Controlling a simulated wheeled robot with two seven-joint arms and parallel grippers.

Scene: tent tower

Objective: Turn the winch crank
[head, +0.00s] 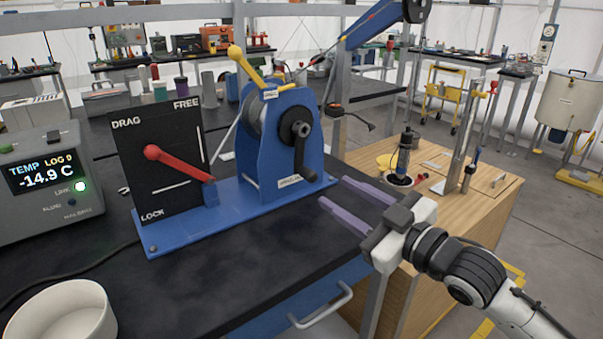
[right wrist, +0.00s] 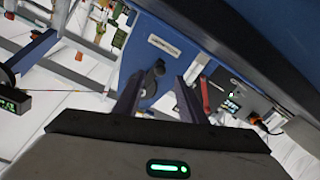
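The winch (head: 262,150) is a blue frame with a drum, standing on a blue base plate on the dark bench. Its black crank (head: 299,155) is on the right face, with the arm hanging down from the hub. My right gripper (head: 334,191) is open and empty, its two purple fingers pointing at the winch from the right, a short way from the crank's lower end. In the right wrist view the dark crank (right wrist: 152,77) shows between the open fingers (right wrist: 158,82), ahead of them and apart. My left gripper is not in view.
A black panel (head: 150,125) marked DRAG, FREE and LOCK carries a red lever (head: 178,162) left of the winch. A yellow-knobbed lever (head: 244,64) rises above it. A temperature box (head: 48,180) and white bowl (head: 62,312) are at left. A wooden cabinet (head: 445,210) stands right.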

